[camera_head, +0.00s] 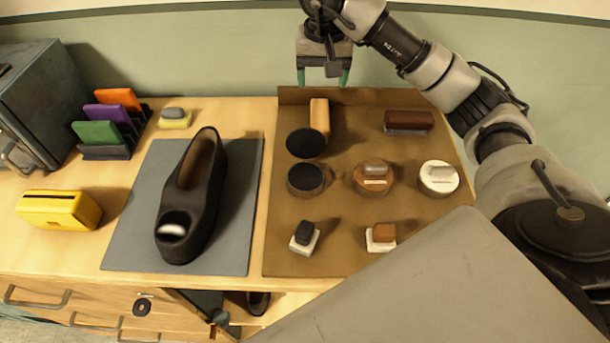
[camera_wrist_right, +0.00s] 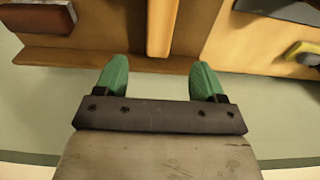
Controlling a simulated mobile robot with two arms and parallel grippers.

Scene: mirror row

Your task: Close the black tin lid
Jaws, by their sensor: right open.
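The black tin (camera_head: 305,180) stands on the brown tray at its left side. Its round black lid (camera_head: 306,143) is tilted up behind it, so the tin looks open, with dark polish showing. My right gripper (camera_head: 323,78) is above the back edge of the tray, up and behind the tin and lid. Its green fingertips are apart and empty. In the right wrist view the open fingers (camera_wrist_right: 160,80) point over the tray's back rim, and neither tin nor lid can be made out there. My left gripper is not in view.
The brown tray (camera_head: 340,215) also holds a brown tin (camera_head: 374,175), a white tin (camera_head: 438,178), a wooden-handled brush (camera_head: 319,115), a dark brush (camera_head: 408,122) and two small daubers. A black shoe (camera_head: 192,200) lies on the grey mat (camera_head: 130,240) to the left.

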